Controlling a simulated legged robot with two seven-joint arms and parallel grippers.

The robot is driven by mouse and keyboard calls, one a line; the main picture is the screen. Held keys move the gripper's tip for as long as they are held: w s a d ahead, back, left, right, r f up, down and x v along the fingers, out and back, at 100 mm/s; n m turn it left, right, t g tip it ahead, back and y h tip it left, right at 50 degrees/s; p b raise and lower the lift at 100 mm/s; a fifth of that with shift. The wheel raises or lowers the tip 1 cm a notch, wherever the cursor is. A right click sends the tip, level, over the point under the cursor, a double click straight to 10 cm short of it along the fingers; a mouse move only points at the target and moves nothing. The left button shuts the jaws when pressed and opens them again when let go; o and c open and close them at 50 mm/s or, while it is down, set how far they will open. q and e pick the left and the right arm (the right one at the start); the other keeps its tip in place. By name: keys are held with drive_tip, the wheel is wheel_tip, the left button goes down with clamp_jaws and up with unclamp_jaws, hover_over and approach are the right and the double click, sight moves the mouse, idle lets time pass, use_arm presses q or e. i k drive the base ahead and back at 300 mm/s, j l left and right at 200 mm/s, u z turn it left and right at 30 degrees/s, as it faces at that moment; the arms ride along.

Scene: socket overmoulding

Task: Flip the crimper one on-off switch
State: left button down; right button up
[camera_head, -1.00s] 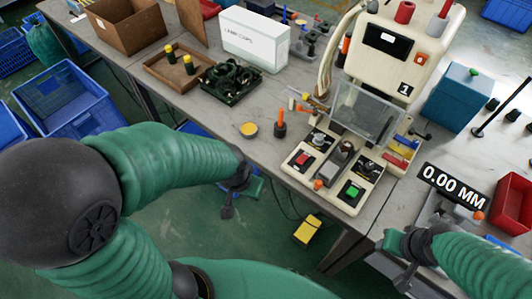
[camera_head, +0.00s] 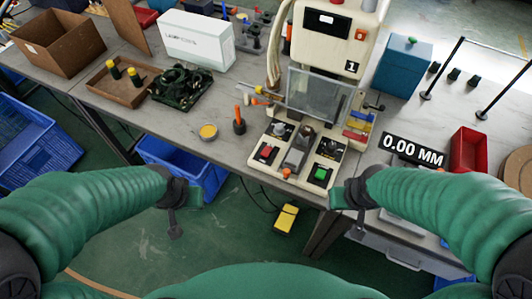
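Which of these is the on-off switch I cannot tell. A clear guard (camera_head: 318,97) stands above the base. My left gripper (camera_head: 184,212) is below the bench's front edge, left of the crimper. My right gripper (camera_head: 347,207) is in front of the base's right corner. Neither appears to touch anything; their finger openings are unclear.
An orange-handled tool (camera_head: 239,121) and a small yellow dish (camera_head: 208,132) are left of the crimper. A "0.00 MM" display (camera_head: 412,150) and red bin (camera_head: 469,150) are right. A yellow pedal (camera_head: 286,217) and blue crate (camera_head: 155,158) are below the bench.

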sight(266, 152)
drive_tip(key=i+j+z, duration=0.1)
drive_tip(key=z, duration=0.35)
drive_tip(key=i+j+z, duration=0.15)
drive_tip(key=z, duration=0.25)
drive_tip(key=i+j+z, duration=0.1)
drive_tip(key=j+z, duration=0.15)
drive_tip(key=z, duration=0.2)
